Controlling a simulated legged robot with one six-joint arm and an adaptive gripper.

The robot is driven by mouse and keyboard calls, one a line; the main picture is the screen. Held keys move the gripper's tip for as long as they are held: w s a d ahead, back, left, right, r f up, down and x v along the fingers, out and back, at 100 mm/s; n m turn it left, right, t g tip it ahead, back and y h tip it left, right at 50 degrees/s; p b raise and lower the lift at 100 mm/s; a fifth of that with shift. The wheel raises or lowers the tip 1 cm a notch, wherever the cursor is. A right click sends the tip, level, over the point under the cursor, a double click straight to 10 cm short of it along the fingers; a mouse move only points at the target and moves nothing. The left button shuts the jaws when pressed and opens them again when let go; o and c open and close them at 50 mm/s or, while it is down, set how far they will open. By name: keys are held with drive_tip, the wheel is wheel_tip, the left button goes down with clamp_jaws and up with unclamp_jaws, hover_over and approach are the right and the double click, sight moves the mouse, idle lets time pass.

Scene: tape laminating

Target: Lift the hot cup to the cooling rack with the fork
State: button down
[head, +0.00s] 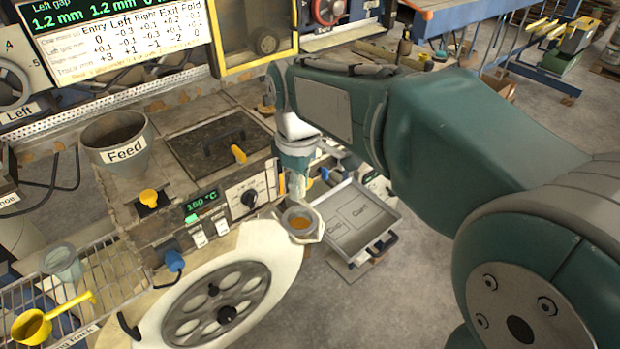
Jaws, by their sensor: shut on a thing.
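My gripper (296,186) points down beside the heated machine, at the end of my green arm. It is shut on what looks like the handle of the fork; the grip itself is largely hidden. The fork's pale end (318,232) shows around a small grey cup (289,215) with amber contents, just below my fingers. I cannot tell whether the cup rests on the fork or on something beneath it. The cooling rack (112,266), a wire grid, is at the lower left, well away from my gripper.
A grey cup (63,264) and a yellow ladle (36,326) are on the rack. The machine, with a Feed funnel (118,140) and a display (200,204) reading about 160 °C, stands between. A white-rimmed wheel (270,270) is below; a grey tray (372,236) is at right.

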drive_tip(key=s+a+r, duration=0.1)
drive_tip(key=s+a, duration=0.4)
drive_tip(key=a, duration=0.4)
drive_tip(key=s+a+r, duration=0.2)
drive_tip(key=s+a, duration=0.4)
drive_tip(key=a, duration=0.4)
drive_tip(key=s+a+r, duration=0.1)
drive_tip(key=s+a, duration=0.5)
drive_tip(key=a, duration=0.4)
drive_tip(key=shift+s+r, duration=0.15)
drive_tip(key=shift+r, duration=0.1)
idle(1.0)
